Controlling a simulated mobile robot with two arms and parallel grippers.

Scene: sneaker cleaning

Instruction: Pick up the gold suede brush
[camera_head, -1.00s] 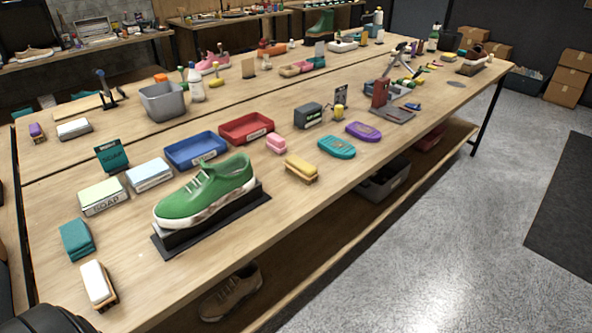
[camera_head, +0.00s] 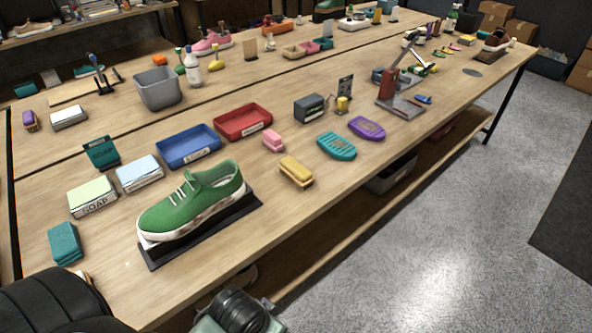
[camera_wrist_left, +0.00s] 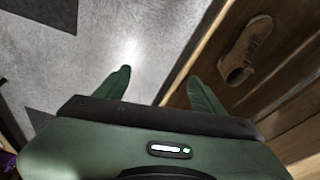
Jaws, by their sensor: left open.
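The gold suede brush (camera_head: 296,172), a block with a yellow top and a tan wooden base, lies near the table's front edge, right of the green sneaker. It is not in the left wrist view. My left gripper shows in the left wrist view (camera_wrist_left: 158,76), with two green fingers spread apart and nothing between them. It hangs over the grey floor and the table's lower shelf. In the head view, part of my left arm's end shows at the bottom edge, well short of the brush; its fingertips are out of frame. My right gripper is not in view.
The green sneaker (camera_head: 190,203) stands on a black stand left of the brush. A pink block (camera_head: 273,140), a teal brush (camera_head: 336,146) and a purple brush (camera_head: 367,128) lie nearby. A brown shoe (camera_wrist_left: 247,50) sits on the lower shelf. The tabletop in front of the brush is clear.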

